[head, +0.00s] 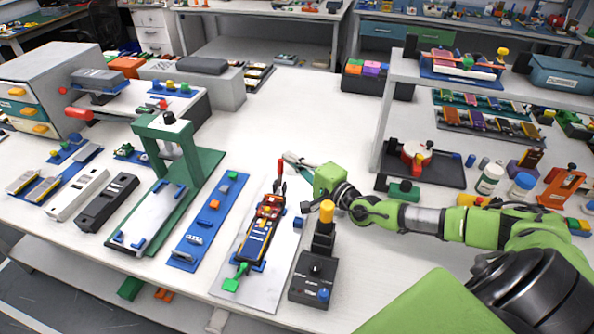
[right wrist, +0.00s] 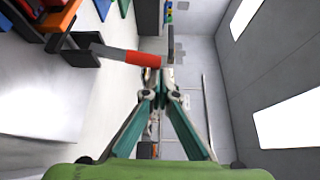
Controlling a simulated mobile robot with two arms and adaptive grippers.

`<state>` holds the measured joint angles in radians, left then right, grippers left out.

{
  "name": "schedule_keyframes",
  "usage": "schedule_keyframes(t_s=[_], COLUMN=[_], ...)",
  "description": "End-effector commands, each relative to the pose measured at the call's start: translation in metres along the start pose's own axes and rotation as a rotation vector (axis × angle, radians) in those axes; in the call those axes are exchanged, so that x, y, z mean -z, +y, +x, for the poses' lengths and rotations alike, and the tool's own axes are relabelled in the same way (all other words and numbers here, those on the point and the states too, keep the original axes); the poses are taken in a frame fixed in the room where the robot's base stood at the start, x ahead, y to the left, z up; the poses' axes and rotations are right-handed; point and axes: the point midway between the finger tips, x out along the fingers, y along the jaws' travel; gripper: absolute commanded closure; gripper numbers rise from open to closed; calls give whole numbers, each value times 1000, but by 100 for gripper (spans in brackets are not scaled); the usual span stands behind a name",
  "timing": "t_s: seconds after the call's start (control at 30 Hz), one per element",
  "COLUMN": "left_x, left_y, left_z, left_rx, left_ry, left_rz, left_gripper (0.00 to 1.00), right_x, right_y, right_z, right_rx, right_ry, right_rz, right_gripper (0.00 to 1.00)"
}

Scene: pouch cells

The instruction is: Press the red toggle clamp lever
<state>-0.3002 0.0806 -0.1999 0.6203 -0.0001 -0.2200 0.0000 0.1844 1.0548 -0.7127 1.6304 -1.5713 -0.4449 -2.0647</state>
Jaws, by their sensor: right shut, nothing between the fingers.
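The red toggle clamp lever (head: 280,169) stands upright at the far end of a fixture on a pale plate (head: 232,292), near the middle of the table. A dark pouch cell (head: 257,238) with colored strips lies in the fixture. My right gripper (head: 288,158) reaches in from the right, its fingertips close beside the top of the lever. In the right wrist view, the red grip of the lever (right wrist: 130,57) points at the shut fingertips (right wrist: 167,76). I cannot tell whether they touch. My left gripper is not in view.
A black box with a yellow knob (head: 327,208) stands right of the plate, below my right arm. A blue strip (head: 190,246) and a green press frame (head: 205,165) stand to the left. A raised shelf (head: 384,120) is at the right. The table beyond the lever is clear.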

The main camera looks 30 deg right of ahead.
Motion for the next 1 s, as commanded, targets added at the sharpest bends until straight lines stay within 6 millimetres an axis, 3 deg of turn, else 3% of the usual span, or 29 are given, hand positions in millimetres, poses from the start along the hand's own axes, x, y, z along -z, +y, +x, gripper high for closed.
schedule_keyframes(t_s=[0.3, 0.87, 1.0], left_x=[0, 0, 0], left_y=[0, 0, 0], left_z=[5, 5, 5], left_rx=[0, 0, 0], left_ry=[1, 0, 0], left_rz=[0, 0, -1], left_gripper=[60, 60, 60], right_x=[-7, -8, -9], right_y=[-2, -2, -10], right_z=[-4, -5, -5], right_rx=[52, 59, 59], right_ry=[0, -1, -1], right_rz=[-90, -102, -102], right_gripper=[100, 100, 100])
